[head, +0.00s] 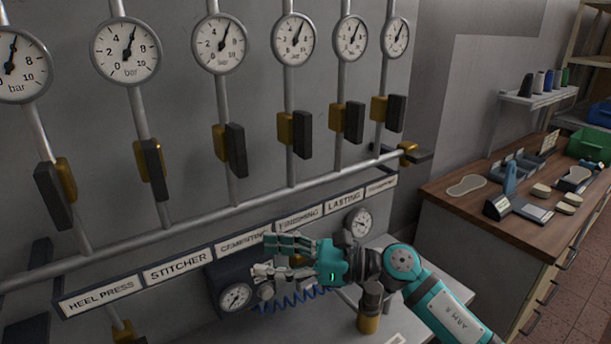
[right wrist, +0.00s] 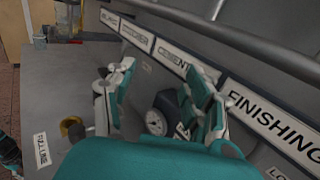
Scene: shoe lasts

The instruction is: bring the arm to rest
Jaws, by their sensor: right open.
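My right gripper (head: 266,257) is teal and grey, and its arm comes in from the lower right of the head view. It hangs in front of the label strip (head: 160,272), near the CEMENTING and FINISHING labels, with its fingers pointing left. In the right wrist view its two fingers (right wrist: 158,92) stand apart with nothing between them. A dark box with a round gauge (head: 236,297) is just below and left of the fingers; whether they touch it I cannot tell. The gauge box also shows beyond the fingers in the right wrist view (right wrist: 156,121). My left gripper is not visible.
Vertical pipes with pressure gauges (head: 219,43) and dark-handled brass valves (head: 229,150) line the wall above. A blue coiled hose (head: 300,301) and a brass-based cylinder (head: 369,310) are close under my right arm. A wooden-topped bench (head: 490,215) with tools stands at right.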

